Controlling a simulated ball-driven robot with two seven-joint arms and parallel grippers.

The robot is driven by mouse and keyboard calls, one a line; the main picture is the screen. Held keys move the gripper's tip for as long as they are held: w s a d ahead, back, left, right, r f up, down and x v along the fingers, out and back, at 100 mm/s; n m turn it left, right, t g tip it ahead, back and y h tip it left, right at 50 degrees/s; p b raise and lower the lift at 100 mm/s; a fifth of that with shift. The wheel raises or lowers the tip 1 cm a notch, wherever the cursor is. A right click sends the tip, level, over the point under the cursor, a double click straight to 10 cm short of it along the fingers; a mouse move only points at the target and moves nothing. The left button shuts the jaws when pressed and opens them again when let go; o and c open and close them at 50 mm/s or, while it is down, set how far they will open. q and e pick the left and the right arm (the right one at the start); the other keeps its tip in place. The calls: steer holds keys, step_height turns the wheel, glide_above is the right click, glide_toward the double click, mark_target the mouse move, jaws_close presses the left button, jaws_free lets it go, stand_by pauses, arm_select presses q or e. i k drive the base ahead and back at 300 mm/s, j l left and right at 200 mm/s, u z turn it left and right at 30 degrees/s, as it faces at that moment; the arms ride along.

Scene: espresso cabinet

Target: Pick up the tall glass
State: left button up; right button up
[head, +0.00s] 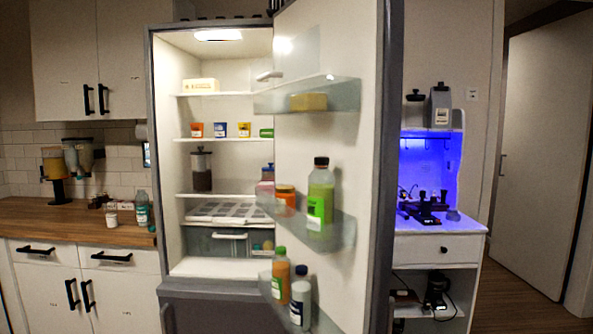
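I cannot make out a tall glass for certain in the head view. The espresso cabinet (437,247) stands at the right, with a blue-lit niche above its white counter. Dark espresso gear (425,212) sits on that counter, and a small grey item (453,215) is beside it, too small to identify. The open fridge door hides the cabinet's left side. Neither of my grippers is in view.
The fridge (165,160) stands open in the middle, its door (357,130) swung out towards me with bottles on its racks. A wooden counter (40,212) is at the left. Wooden floor (520,295) shows clear at the right, before a white door (545,150).

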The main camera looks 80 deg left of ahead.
mark_target(110, 206)
steer(key=u, duration=0.45)
steer(key=i+u, duration=0.1)
steer(key=u, duration=0.3)
steer(key=i+u, duration=0.1)
steer(key=u, duration=0.75)
steer(key=i+u, duration=0.1)
steer(key=u, duration=0.35)
steer(key=l+u, duration=0.1)
steer(key=u, duration=0.3)
steer(key=i+l+u, duration=0.2)
steer(key=l+u, duration=0.2)
steer(key=i+l+u, duration=0.15)
steer(key=l+u, duration=0.25)
steer(key=i+l+u, duration=0.1)
steer(key=l+u, duration=0.6)
steer(key=l, duration=1.6)
steer(key=i+j, duration=0.1)
steer(key=j, duration=0.2)
steer(key=i+j, duration=0.1)
steer(key=j, duration=0.25)
steer(key=i+j, duration=0.1)
steer(key=j, duration=0.2)
